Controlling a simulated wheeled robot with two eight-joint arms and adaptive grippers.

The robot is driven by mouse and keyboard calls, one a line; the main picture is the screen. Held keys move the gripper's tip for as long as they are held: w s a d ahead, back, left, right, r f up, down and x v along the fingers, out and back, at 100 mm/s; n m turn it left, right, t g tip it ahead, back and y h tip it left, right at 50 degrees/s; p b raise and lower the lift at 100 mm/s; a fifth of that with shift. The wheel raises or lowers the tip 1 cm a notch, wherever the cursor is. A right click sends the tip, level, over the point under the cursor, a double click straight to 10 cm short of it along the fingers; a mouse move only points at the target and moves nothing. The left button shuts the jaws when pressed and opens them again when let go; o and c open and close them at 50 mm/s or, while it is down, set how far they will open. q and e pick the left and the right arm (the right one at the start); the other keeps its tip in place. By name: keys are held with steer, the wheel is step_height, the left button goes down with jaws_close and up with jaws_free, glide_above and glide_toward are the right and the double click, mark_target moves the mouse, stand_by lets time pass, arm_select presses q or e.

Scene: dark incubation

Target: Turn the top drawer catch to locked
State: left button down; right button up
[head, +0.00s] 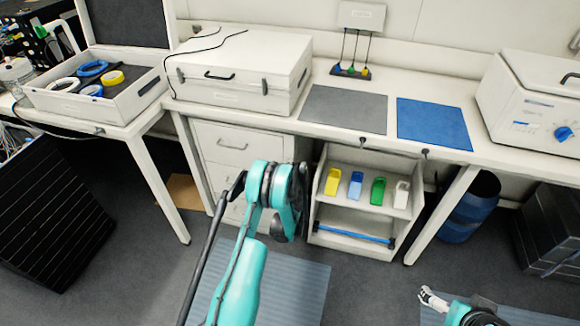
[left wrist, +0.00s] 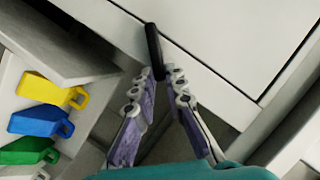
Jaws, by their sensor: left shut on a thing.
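The white top drawer (head: 232,136), with a bar handle, is the highest front in the drawer unit under the bench and looks closed. My left arm covers the unit's right part in the head view, hiding the catch and left fingertips there. In the left wrist view, a slim black catch (left wrist: 153,48) stands out at the edge of a white front. My left gripper (left wrist: 164,76) is shut on its near end. Whether it stands at locked cannot be told. My right gripper (head: 431,298) is low at the bottom right, away from the drawers; its opening is unclear.
Right of the drawers, an open shelf (head: 366,221) holds yellow, blue, green and white scoop-like items, which partly show in the left wrist view. A white case (head: 240,72) and grey mat (head: 343,108) lie on the bench above. A blue bin (head: 468,212) stands further right.

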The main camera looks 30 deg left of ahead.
arm_select(q)
steer(key=shift+w+d+f+m+t+y, duration=0.15)
steer(key=shift+f+m+y, duration=0.25)
steer(key=shift+m, duration=0.6)
steer(key=shift+s+d+f+m+t+y, duration=0.1)
steer(key=shift+d+f+m+t+y, duration=0.15)
steer(key=shift+m+y, duration=0.55)
steer(key=shift+w+d+f+m+t+y, duration=0.15)
steer(key=shift+f+m, duration=0.25)
steer(key=shift+m, duration=0.8)
steer(key=c, duration=1.6)
jaws_free()
steer(key=shift+o, duration=0.2)
step_height(320, 180, up, 10)
steer(key=shift+f, duration=0.1)
